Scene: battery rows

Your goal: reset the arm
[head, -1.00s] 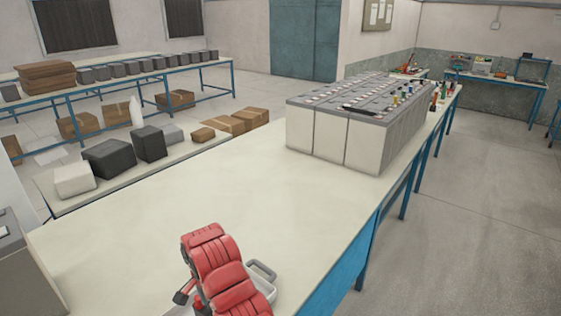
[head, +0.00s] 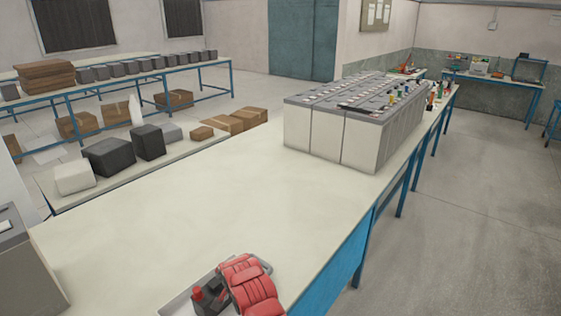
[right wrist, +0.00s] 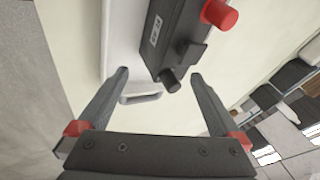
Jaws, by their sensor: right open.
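My right gripper (right wrist: 160,76) is open in the right wrist view, its two dark fingers apart with nothing between them. Just past the fingertips is a dark device (right wrist: 178,40) with a red knob, over a pale tray (right wrist: 112,50) with a loop handle. The device (head: 202,296) and the tray (head: 178,307) also show at the bottom of the head view. There my red, segmented right arm covers part of them, and the right gripper cannot be made out. My left gripper is not in view.
A block of grey-topped batteries (head: 345,135) stands at the far end of the bench (head: 170,220), small tools beside it. Another grey case (head: 25,270) is at the left edge. The bench middle is clear. Boxes (head: 110,157) stand on a low bench beyond.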

